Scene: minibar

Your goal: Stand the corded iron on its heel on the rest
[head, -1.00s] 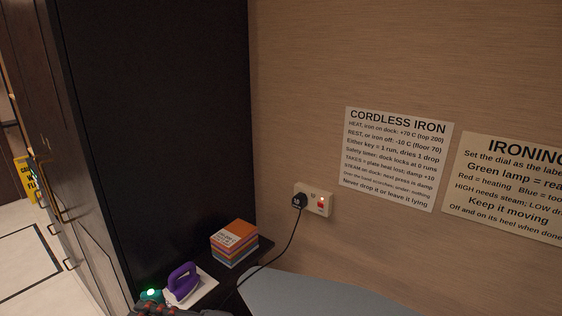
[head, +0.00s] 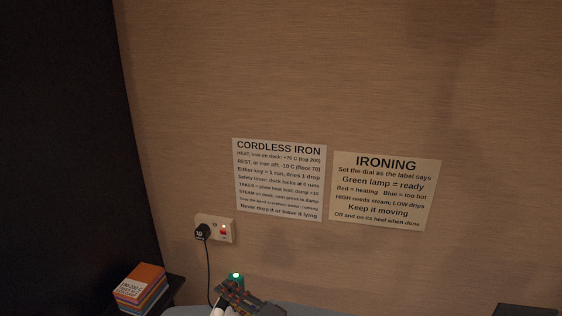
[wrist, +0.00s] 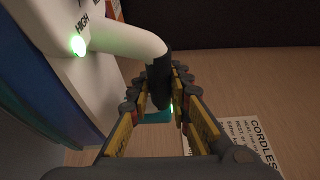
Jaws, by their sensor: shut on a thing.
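The corded iron (wrist: 125,40) fills the upper left of the wrist view. It has a white curved handle with a black end, a "HIGH" mark and a lit green lamp (wrist: 78,46). My gripper (wrist: 165,92) is shut on the black part of the handle. In the head view my gripper (head: 247,299) is at the bottom edge, with a bit of white at its left. A teal piece with a green light (head: 236,279) shows just behind it; I cannot tell what it belongs to. The rest is not recognisable in these frames.
A grey-blue board (head: 292,311) shows at the bottom of the head view. An orange-topped stack (head: 140,288) is on a dark shelf at left. A plug in a wall socket (head: 222,230) has a black cord hanging down. Two notices (head: 280,180) are on the wall.

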